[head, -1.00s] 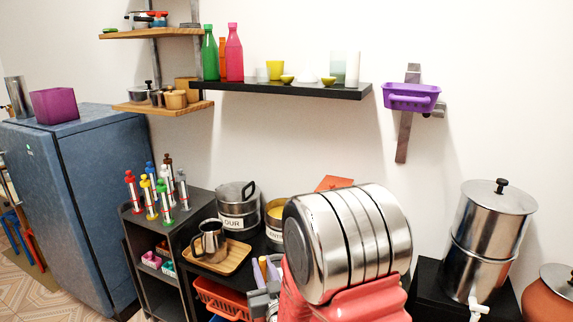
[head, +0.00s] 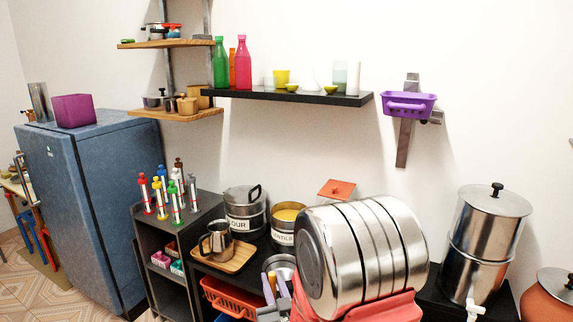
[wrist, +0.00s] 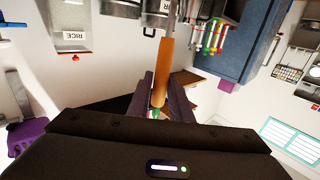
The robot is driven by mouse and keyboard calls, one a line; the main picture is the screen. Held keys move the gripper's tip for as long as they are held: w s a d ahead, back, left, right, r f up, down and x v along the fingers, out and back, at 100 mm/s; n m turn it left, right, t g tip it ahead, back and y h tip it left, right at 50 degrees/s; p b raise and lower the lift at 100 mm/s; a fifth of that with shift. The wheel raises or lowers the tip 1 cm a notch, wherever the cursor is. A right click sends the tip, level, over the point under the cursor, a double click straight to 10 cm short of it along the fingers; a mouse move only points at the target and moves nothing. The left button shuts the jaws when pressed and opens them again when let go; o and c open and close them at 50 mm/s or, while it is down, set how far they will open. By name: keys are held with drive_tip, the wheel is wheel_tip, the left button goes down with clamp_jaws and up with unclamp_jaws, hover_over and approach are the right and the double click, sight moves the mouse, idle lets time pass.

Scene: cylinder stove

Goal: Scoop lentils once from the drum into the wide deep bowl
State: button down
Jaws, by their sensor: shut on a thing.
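The drum (head: 285,226) is a steel canister with a partly hidden label and yellow-orange contents at its open top. It stands at the back of the black counter. A round steel bowl (head: 290,262) shows partly in front of it; I cannot tell whether it is the wide deep bowl. In the wrist view my gripper (wrist: 160,98) is shut on the orange handle (wrist: 162,72) of a utensil with a metal shaft (wrist: 171,15). The utensil's far end is outside that view.
A large ribbed steel cylinder (head: 365,255) blocks much of the counter. The flour canister (head: 245,207) stands left of the drum, and a steel jug (head: 216,238) sits on a wooden tray (head: 235,262). A steel dispenser (head: 487,240) stands at right.

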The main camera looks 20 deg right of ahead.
drive_tip(key=s+f, duration=0.3)
drive_tip(key=f, duration=0.3)
drive_tip(key=shift+s, duration=0.15)
idle(0.4)
